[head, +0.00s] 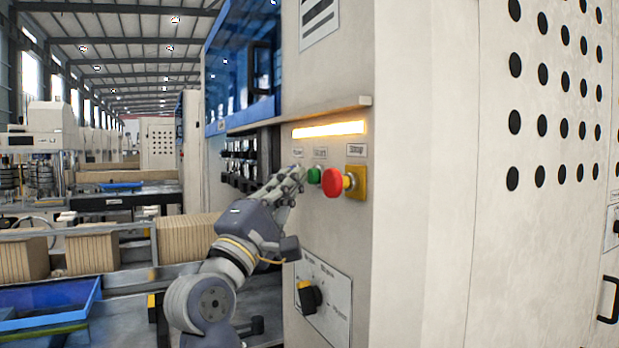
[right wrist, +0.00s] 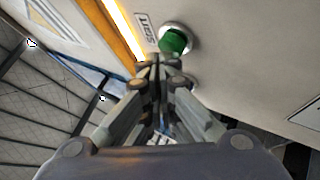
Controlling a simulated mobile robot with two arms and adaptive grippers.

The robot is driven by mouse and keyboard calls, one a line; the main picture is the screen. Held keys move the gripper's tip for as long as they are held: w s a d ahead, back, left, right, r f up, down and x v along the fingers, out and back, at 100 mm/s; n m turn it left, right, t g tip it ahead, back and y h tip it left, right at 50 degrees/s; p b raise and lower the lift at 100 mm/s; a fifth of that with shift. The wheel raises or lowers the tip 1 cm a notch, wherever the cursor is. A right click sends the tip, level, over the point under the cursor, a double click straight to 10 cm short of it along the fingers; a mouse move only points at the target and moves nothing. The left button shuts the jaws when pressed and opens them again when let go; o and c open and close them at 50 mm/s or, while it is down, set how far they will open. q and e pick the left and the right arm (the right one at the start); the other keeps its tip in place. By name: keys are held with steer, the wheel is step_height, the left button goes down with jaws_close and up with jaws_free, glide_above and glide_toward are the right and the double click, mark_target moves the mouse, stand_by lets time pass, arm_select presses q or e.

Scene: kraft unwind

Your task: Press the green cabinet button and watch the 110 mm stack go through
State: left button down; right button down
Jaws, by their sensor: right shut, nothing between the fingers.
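The green button (head: 314,175) is on the beige cabinet's side panel (head: 400,239), left of the red mushroom button (head: 334,183) on its yellow base. My right gripper (head: 297,172) is shut and empty, its fingertips just left of the green button in the head view. In the right wrist view the green button (right wrist: 174,41) stands just beyond the shut fingertips (right wrist: 158,62). I cannot tell whether they touch it. Stacks of brown board (head: 93,250) stand on the conveyor at left; I cannot tell which is the 110 mm stack. My left gripper is not in view.
A lit orange-white strip (head: 328,130) and a small ledge (head: 300,115) are above the buttons. A black rotary knob (head: 309,297) on a white plate is below them. A blue tray (head: 45,303) is at lower left.

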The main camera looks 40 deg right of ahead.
steer(key=shift+s+d, duration=0.1)
steer(key=shift+d, duration=0.4)
stand_by(0.7)
steer(key=shift+a, duration=0.1)
steer(key=shift+a+b, duration=0.6)
steer(key=shift+a, duration=0.25)
steer(key=shift+w, duration=0.2)
steer(key=shift+w+a+b, duration=0.2)
steer(key=shift+a+b, duration=0.15)
steer(key=shift+a, duration=0.45)
steer(key=shift+w+a+b, duration=0.15)
steer(key=shift+a+b, duration=0.15)
steer(key=shift+a, duration=0.55)
steer(key=shift+w+a+b, duration=0.2)
steer(key=shift+a+b, duration=0.15)
steer(key=shift+a, duration=0.45)
